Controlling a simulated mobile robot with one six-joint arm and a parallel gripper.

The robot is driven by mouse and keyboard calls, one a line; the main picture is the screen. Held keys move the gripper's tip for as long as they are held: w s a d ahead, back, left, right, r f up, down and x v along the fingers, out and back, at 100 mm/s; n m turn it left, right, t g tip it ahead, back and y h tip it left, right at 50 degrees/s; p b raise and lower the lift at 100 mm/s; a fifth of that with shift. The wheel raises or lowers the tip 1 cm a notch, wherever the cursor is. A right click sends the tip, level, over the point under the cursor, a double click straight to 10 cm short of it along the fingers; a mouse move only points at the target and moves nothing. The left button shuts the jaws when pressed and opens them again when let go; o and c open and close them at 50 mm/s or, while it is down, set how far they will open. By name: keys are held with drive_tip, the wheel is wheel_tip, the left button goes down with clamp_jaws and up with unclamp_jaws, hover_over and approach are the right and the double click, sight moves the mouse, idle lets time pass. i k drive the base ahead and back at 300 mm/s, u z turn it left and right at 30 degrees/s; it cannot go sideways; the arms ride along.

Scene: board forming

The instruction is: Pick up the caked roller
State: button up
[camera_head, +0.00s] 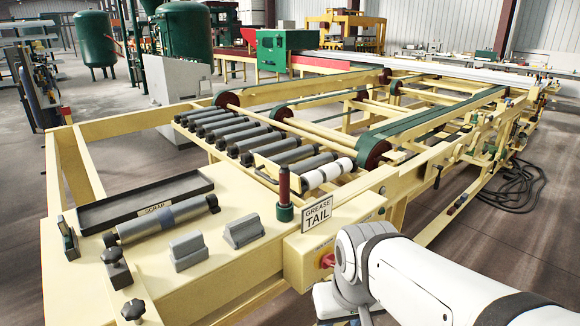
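A row of grey rollers (223,129) lies in the yellow conveyor frame. The roller at its near end (327,173) has a whitish coat with darker bands, unlike the plain grey ones; it looks like the caked roller. It sits in the frame, just behind the red-topped green post. A separate grey roller (163,219) with a bluish band lies on the yellow table in front of the black tray. My white arm enters at the lower right, in front of the frame; my gripper is not in view.
The black tray (108,212) marked SCRAP appears empty. Two grey blocks (243,231) and black knobs stand on the table. The green post (284,196) and the GREASE TAIL sign (317,214) stand close to the whitish roller. Green belts (430,125) run behind.

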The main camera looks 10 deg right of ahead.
sight(311, 180)
drive_tip(key=i, duration=0.95)
drive_tip(key=z, duration=0.05)
